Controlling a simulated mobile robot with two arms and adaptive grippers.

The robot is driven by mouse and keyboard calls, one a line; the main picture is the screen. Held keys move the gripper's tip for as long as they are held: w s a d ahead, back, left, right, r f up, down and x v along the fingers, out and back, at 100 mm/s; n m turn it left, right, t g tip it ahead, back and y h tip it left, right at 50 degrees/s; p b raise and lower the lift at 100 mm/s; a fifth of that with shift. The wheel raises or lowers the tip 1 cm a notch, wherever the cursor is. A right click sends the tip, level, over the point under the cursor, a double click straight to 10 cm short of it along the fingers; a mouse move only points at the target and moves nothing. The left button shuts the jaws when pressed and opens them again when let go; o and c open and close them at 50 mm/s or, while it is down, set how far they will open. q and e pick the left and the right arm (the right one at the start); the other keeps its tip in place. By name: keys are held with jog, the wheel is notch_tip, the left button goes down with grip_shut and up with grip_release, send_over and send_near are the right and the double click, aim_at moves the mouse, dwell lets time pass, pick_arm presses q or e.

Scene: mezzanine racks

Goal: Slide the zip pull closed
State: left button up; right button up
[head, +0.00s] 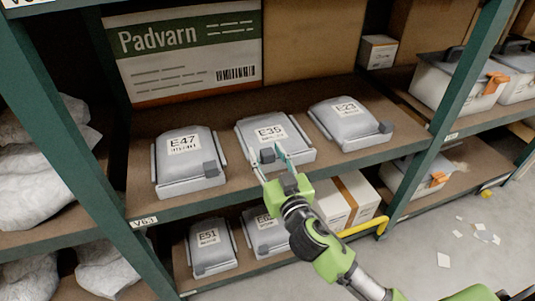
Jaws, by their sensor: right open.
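A grey pouch labelled E35 (258,130) lies on the middle shelf between two similar pouches. A dark grey block, seemingly its zip pull (267,155), sits at its front edge, left of the pouch's front right corner. My right gripper (268,160) reaches up from below right. Its jaws are open, with one finger on each side of the dark block. I cannot tell whether the fingers touch it. My left gripper is not in view.
Pouches E47 (182,143) and E23 (345,110) lie on either side, each with a dark block near its front right corner. A green rack post (450,105) stands right. Pouch E51 (208,237) and a white carton (352,203) sit below. A Padvarn box (190,50) stands behind.

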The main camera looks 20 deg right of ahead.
aim_at(307, 151)
grip_shut()
jog(key=shift+d, duration=0.35)
jog(key=d, duration=0.3)
jog(key=shift+w+d, duration=0.1)
jog(key=shift+d, duration=0.3)
jog(key=d+p, duration=0.1)
jog(key=d, duration=0.5)
jog(key=shift+w+d, duration=0.1)
jog(key=shift+d, duration=0.4)
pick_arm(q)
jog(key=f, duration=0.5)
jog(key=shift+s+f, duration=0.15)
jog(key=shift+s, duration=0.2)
pick_arm(e)
grip_release()
